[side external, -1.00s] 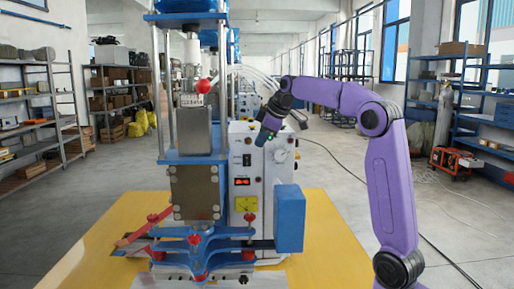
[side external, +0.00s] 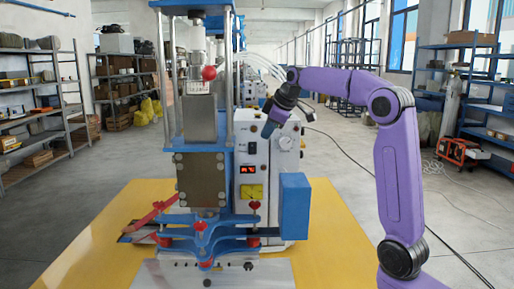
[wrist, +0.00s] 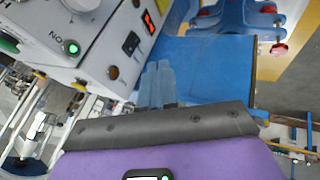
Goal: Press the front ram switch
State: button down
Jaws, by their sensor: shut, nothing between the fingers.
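The white control box (side external: 265,165) stands behind and right of the press. Its front face carries a small black rocker switch (side external: 252,148), which shows in the wrist view (wrist: 131,43) between the red display (wrist: 148,22) and a brown round button (wrist: 113,73). I cannot read a label saying which control is the front ram switch. My gripper (side external: 268,131) is shut and empty, pointing down near the box's upper part. In the wrist view its blue-grey fingers (wrist: 157,82) lie side by side, below the switch in the picture. I cannot tell how far they are from the panel.
A green-lit button (wrist: 71,47) marked ON is on another face of the box. A blue block (side external: 295,206) sticks out at the box's lower right; its broad surface (wrist: 200,68) fills much of the wrist view. The press (side external: 201,180) stands left. Yellow tabletop is clear at right.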

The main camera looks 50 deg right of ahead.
aim_at(255, 149)
jog(key=x, duration=0.3)
jog(key=d+x, duration=0.1)
jog(key=x, duration=0.7)
jog(key=shift+w+d+r, duration=0.2)
jog(key=shift+w+d, duration=0.1)
jog(key=shift+w, duration=0.2)
jog(key=shift+w+d, duration=0.6)
